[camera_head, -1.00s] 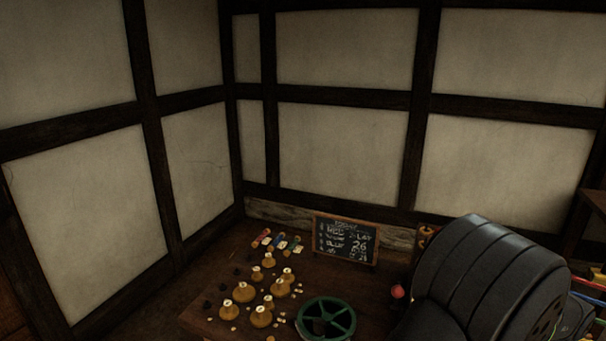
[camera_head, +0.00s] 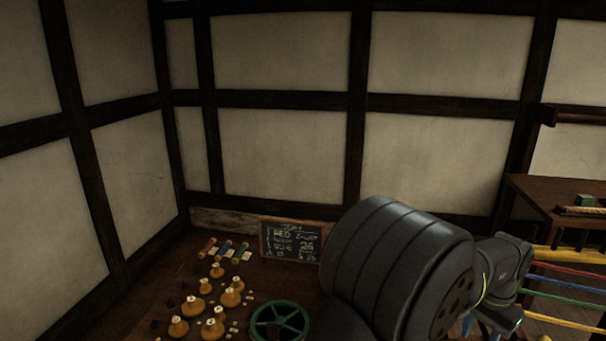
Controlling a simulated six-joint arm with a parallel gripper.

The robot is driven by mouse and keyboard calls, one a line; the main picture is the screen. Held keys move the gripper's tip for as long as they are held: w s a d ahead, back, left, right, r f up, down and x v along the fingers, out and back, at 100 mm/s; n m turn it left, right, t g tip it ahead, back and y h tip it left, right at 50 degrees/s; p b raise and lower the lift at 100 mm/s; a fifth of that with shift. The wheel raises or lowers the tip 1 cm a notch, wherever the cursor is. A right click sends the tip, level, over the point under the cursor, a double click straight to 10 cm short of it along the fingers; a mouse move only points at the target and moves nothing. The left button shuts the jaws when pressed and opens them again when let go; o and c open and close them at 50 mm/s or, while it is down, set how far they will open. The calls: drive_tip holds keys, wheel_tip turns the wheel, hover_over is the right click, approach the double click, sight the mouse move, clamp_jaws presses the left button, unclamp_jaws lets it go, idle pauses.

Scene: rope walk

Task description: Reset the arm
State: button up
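My arm (camera_head: 400,262) shows as a large dark ribbed link in the lower right, with a smaller grey joint (camera_head: 503,258) to its right. My gripper is not visible in this view, so I cannot see its fingers or anything it may hold.
A wooden table carries several brass-coloured knobbed pieces (camera_head: 193,306), a green spoked wheel (camera_head: 279,321), a chalkboard (camera_head: 290,241) and small coloured spools (camera_head: 227,249). Coloured ropes (camera_head: 570,271) stretch at the right, below a second table (camera_head: 535,197). Timber-framed walls close the back and left.

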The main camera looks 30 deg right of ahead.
wheel_tip(320, 180, down, 11)
drive_tip(key=shift+f, duration=0.1)
wheel_tip(320, 180, up, 4)
drive_tip(key=s+a+r, duration=0.5)
drive_tip(key=s+r, duration=0.2)
drive_tip(key=s, duration=0.3)
drive_tip(key=w+d+r+n+g, duration=0.1)
drive_tip(key=w+d+r+n, duration=0.2)
drive_tip(key=w, duration=0.5)
drive_tip(key=w+d+r+n, duration=0.15)
drive_tip(key=w+r, duration=0.25)
drive_tip(key=w, duration=0.4)
drive_tip(key=w+d+r+n+g, duration=0.1)
drive_tip(key=w+r+n, duration=0.3)
drive_tip(key=w, duration=0.4)
drive_tip(key=w+a+r+n+h, duration=0.1)
drive_tip(key=w+r, duration=0.3)
drive_tip(key=w, duration=0.4)
drive_tip(key=w+a+r+n+h, duration=0.1)
drive_tip(key=w+a+r+n, duration=0.2)
drive_tip(key=w, duration=0.5)
drive_tip(key=w+a+r+n+h, duration=0.1)
drive_tip(key=w+a+r+n, duration=0.2)
drive_tip(key=w+r, duration=0.2)
drive_tip(key=shift+w+a+r+t, duration=0.3)
drive_tip(key=shift+w+a, duration=0.05)
drive_tip(key=shift+w, duration=1.4)
